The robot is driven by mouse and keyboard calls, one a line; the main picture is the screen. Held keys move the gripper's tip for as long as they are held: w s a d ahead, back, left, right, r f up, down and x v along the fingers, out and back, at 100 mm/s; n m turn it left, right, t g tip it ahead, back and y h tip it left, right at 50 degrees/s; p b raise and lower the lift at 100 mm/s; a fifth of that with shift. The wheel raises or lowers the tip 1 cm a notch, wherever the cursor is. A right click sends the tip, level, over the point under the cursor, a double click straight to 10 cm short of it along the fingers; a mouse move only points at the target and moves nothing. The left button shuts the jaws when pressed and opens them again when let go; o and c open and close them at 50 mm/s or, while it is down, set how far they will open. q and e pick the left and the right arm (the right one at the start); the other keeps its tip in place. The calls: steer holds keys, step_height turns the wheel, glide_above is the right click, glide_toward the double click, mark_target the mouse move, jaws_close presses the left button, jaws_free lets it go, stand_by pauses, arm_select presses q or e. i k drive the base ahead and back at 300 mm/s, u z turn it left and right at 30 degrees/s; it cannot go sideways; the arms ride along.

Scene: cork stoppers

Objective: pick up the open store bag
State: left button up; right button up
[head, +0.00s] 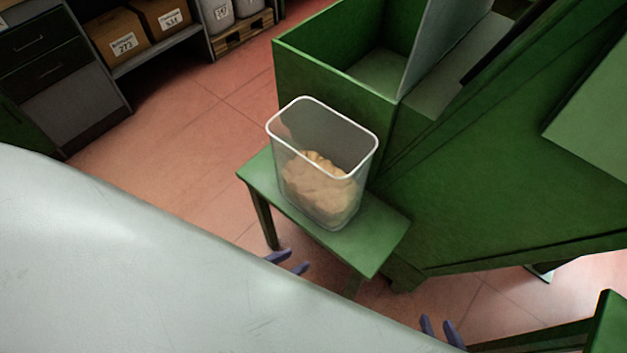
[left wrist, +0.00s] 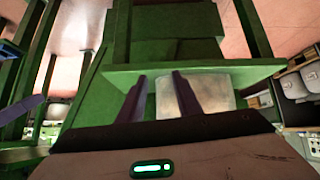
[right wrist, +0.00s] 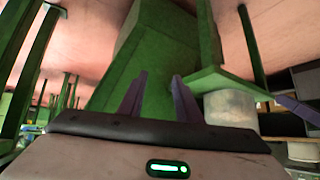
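The open store bag (head: 325,195) looks like a clear, white-rimmed, open-topped container with tan corks in its lower part. It stands upright on a small green table (head: 375,247). It also shows in the left wrist view (left wrist: 211,92) and the right wrist view (right wrist: 230,107). My left gripper (head: 287,262) is open, apart from the bag, by the table's near left side; its fingers show in the left wrist view (left wrist: 160,85). My right gripper (head: 440,331) is open and empty, further right and nearer, away from the table. The arms are mostly hidden in the head view.
A large green bin-like structure (head: 330,75) stands right behind the table, with a sloping green side (head: 500,190) to the right. Cardboard boxes (head: 120,38) sit on a shelf at the back left. Reddish floor (head: 175,130) is clear left of the table. Another green piece (head: 608,325) is at lower right.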

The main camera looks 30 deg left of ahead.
mark_target(323, 159)
steer(key=z, duration=0.25)
steer(key=k, duration=0.25)
steer(key=u, duration=1.2)
steer(key=i, duration=0.45)
steer(key=z, duration=0.45)
